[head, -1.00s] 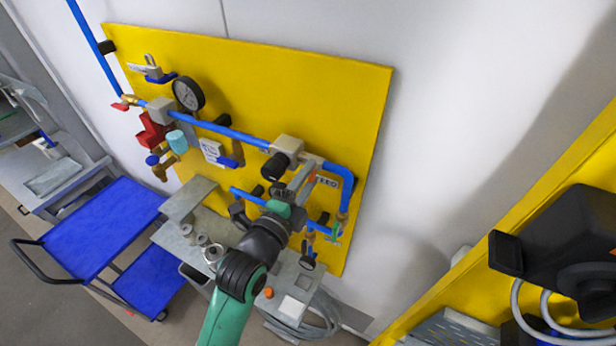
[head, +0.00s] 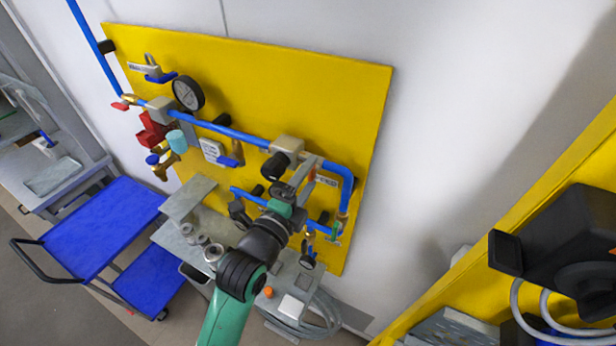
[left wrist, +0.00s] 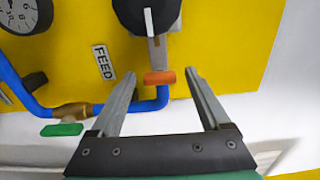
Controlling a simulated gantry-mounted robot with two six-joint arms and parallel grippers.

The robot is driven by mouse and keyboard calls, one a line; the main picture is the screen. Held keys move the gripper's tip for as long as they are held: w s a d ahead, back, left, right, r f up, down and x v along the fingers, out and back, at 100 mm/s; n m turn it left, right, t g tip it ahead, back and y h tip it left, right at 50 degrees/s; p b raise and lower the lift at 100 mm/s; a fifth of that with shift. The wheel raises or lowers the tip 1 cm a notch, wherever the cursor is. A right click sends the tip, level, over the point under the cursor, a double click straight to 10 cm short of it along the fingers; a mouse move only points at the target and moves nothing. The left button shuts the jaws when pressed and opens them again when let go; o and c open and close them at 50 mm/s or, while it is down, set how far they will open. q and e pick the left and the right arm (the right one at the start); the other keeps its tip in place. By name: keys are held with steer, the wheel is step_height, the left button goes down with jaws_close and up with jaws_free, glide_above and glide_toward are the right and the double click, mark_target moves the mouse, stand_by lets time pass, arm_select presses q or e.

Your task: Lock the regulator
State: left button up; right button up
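The regulator, with a black knob (head: 275,166) on a pale grey block, sits on the blue pipe of the yellow board. In the left wrist view the black knob (left wrist: 147,14) is at the top edge, partly cut off, with a grey stem below it. My left gripper (head: 303,178) is close to the board, just right of the knob. In the left wrist view my left gripper (left wrist: 161,75) is open. A small orange piece (left wrist: 160,77) below the stem appears between its fingertips; I cannot tell whether they touch it. My right gripper is not in view.
A FEED label (left wrist: 104,62) is left of the stem. A bench (head: 184,244) and blue cart (head: 95,226) stand below.

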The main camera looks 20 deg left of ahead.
arm_select(q)
steer(key=s+b, duration=0.1)
steer(key=s, duration=1)
steer(key=shift+s+a, duration=0.25)
steer(key=shift+s, duration=0.05)
step_height(320, 180, up, 18)
steer(key=n+t+p, duration=0.1)
steer(key=t, duration=0.3)
steer(key=s+r+n+t, duration=0.2)
steer(key=s+r+n, duration=0.1)
steer(key=r+n, duration=0.5)
steer(key=s+r+n+t+h, duration=0.1)
steer(key=s+r+n+t, duration=0.2)
steer(key=r+n, duration=0.6)
steer(key=shift+s+r, duration=0.45)
steer(key=shift+s, duration=0.15)
